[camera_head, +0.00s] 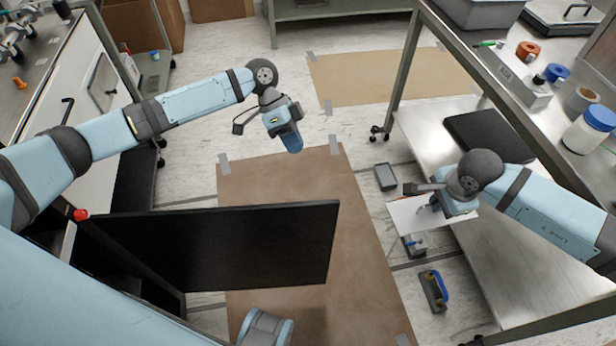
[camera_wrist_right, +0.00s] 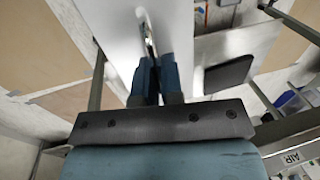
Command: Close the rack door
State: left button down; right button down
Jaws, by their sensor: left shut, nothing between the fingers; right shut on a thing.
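The rack door (camera_head: 215,250) appears to be the large black flat panel at the lower left in the head view. It stands out from the dark rack at the left over the brown floor sheet. My left gripper (camera_head: 294,146) is shut and empty, pointing down beyond the door's upper right corner and apart from it. My right gripper (camera_head: 433,206) is shut on a white panel (camera_head: 408,218), well to the right of the door. In the right wrist view my right fingers (camera_wrist_right: 151,75) close at a metal handle-like part on the white panel (camera_wrist_right: 115,25).
A metal bench with a lower shelf (camera_head: 510,270) stands at right, holding a black flat case (camera_head: 490,137). A blue-handled tool (camera_head: 433,290) and a grey box (camera_head: 385,177) lie on the floor. Brown sheet (camera_head: 350,240) between door and bench is mostly clear.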

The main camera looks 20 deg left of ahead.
jog(key=shift+f+b, duration=0.55)
jog(key=shift+b, duration=0.05)
pick_arm(q)
jog(key=s+d+f, duration=0.6)
jog(key=d+f, duration=0.1)
jog(key=f, duration=0.1)
jog(key=shift+d, duration=0.2)
jog(key=shift+s, duration=0.1)
pick_arm(e)
jog(key=shift+r, duration=0.1)
